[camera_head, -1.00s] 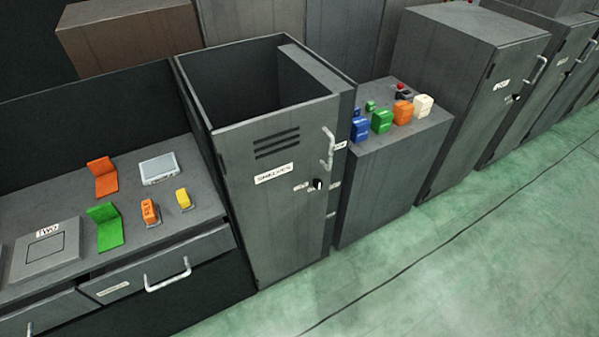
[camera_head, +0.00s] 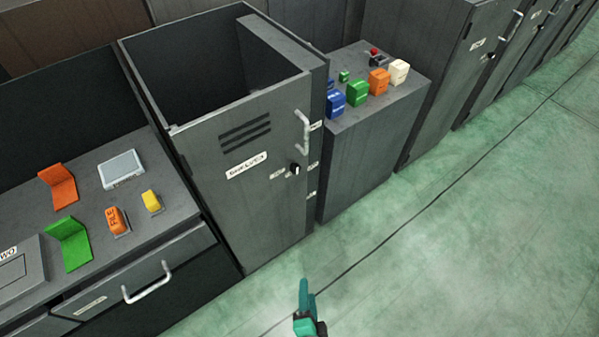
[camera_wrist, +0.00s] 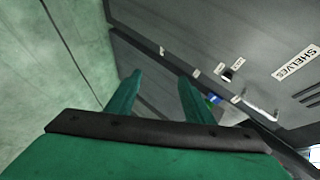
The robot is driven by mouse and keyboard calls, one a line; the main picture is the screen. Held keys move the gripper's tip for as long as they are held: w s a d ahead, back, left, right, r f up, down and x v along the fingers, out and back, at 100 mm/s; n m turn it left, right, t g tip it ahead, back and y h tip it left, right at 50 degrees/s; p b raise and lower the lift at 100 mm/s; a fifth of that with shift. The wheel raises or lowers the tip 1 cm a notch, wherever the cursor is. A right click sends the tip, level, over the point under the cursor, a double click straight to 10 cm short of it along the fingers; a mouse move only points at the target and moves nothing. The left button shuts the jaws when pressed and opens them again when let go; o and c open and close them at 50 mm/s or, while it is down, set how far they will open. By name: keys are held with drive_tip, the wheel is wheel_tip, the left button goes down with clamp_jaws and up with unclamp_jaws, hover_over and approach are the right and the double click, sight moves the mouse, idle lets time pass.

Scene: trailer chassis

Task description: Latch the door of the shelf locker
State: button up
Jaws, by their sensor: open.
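The shelf locker (camera_head: 240,150) is a grey, open-topped cabinet in the middle of the head view. Its door (camera_head: 255,185) carries a "SHELVES" label, vent slots and a light bar handle (camera_head: 302,132); it looks closed or nearly so. A black knob (camera_head: 295,169) with small labels beside it sits below the handle. The wrist view also shows the knob (camera_wrist: 227,75), handle (camera_wrist: 262,102) and label (camera_wrist: 296,62). My green gripper (camera_head: 305,290) is in front of the locker, low in the head view, apart from the door. In the wrist view its fingers (camera_wrist: 160,92) are spread and empty.
A drawer counter (camera_head: 175,200) with coloured pieces stands left of the locker; its drawer handle (camera_head: 146,283) projects forward. A lower cabinet (camera_head: 365,150) with coloured blocks stands to the right. The green floor (camera_head: 430,250) in front is clear.

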drive_tip(key=w+f+m+y, duration=0.25)
drive_tip(key=w+m, duration=0.35)
drive_tip(key=w, duration=0.4)
drive_tip(key=m+t+y, duration=0.2)
drive_tip(key=m+y, duration=0.6)
drive_tip(key=m, duration=0.1)
approach(297, 170)
drive_tip(key=x, duration=0.8)
drive_tip(key=shift+w+a, duration=0.25)
drive_tip(key=shift+w, duration=0.05)
drive_tip(key=c, duration=1)
